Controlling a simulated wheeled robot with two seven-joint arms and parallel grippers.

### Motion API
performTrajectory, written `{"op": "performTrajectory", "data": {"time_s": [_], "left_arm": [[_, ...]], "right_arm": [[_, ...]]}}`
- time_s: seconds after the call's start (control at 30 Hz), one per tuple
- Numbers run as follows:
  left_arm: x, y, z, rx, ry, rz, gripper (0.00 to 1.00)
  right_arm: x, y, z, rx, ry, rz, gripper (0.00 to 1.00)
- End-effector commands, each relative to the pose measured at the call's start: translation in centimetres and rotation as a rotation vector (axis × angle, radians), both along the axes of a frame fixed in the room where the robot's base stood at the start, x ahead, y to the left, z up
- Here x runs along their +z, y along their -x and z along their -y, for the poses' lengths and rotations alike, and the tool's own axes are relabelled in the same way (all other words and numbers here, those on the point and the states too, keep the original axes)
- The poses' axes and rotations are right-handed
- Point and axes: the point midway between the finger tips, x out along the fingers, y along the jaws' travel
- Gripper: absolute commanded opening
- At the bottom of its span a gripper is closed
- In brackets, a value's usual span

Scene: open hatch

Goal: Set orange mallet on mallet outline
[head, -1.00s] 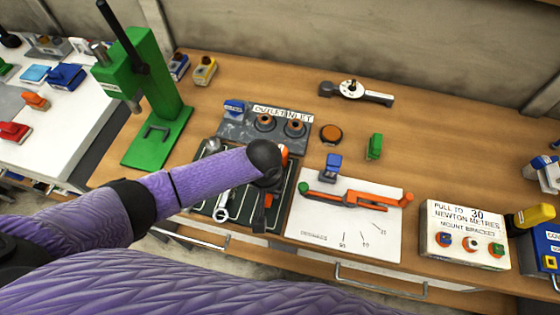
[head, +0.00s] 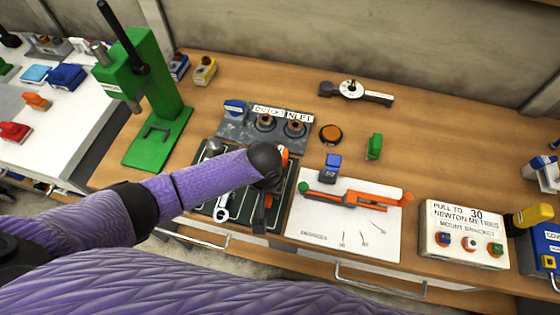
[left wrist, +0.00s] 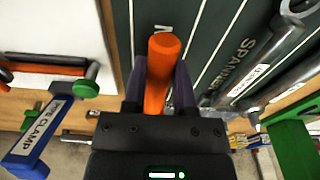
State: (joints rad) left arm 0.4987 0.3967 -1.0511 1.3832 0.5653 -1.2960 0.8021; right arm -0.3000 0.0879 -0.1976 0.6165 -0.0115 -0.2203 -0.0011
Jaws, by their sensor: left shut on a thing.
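My left gripper (head: 266,192) is over the dark green tool mat (head: 284,207) in the head view, partly hidden by its own wrist. In the left wrist view its fingers (left wrist: 159,88) are shut on the orange mallet (left wrist: 162,62), whose rounded orange end stands between them. Only bits of orange show beside the wrist in the head view. The mat (left wrist: 212,35) has white lines and a partly hidden label beginning with M just beyond the mallet. The mallet outline is mostly hidden, and I cannot tell whether the mallet touches the mat. My right gripper is not in view.
A spanner (head: 222,207) lies on the mat left of my gripper. The white board (head: 340,228) with an orange tool and the blue clamp (head: 331,166) are to the right. A grey outlet/inlet block (head: 245,132) stands behind, and a green press (head: 150,95) at left.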

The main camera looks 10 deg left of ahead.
Motion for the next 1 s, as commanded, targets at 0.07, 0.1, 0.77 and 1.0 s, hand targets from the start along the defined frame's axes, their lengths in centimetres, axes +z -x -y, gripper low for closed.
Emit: {"op": "performTrajectory", "data": {"time_s": [0.07,0.1,0.77,1.0], "left_arm": [[0.03,-0.06,0.01,0.000,0.000,0.002,0.00],[0.01,-0.05,0.01,0.000,0.001,0.002,0.00],[-0.08,0.01,-0.02,0.000,0.000,-0.001,1.00],[0.39,0.02,-0.01,0.000,0.000,0.000,1.00]], "right_arm": [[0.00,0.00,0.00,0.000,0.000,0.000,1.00],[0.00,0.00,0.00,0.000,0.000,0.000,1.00],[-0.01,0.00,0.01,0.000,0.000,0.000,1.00],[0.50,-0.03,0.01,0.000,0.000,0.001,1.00]]}}
